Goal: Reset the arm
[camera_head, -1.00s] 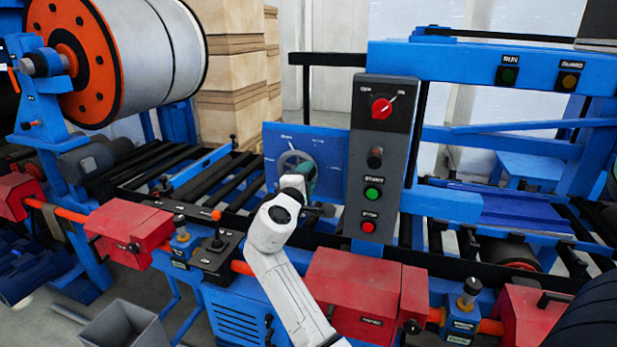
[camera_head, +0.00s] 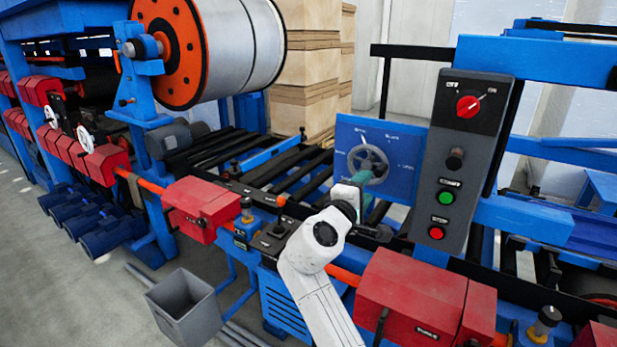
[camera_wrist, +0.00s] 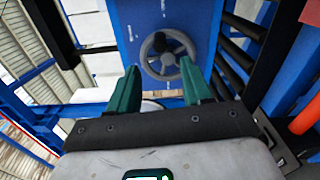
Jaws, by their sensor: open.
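My white arm rises from the bottom of the head view, and my gripper (camera_head: 366,185) is at its end, in front of the blue panel (camera_head: 400,140) with the grey handwheel (camera_head: 367,163). In the wrist view my gripper (camera_wrist: 160,88) has two green fingers spread wide apart with nothing between them. The handwheel (camera_wrist: 163,55) is seen beyond the fingertips, apart from them as far as I can tell. In the head view the fingers are small and partly hidden by my wrist.
A grey control box (camera_head: 460,150) with a red rotary knob, green and red buttons stands right of my gripper. Red housings (camera_head: 420,300) and rollers line the machine's front. A grey bin (camera_head: 185,308) stands on the floor at lower left, with open floor beside it.

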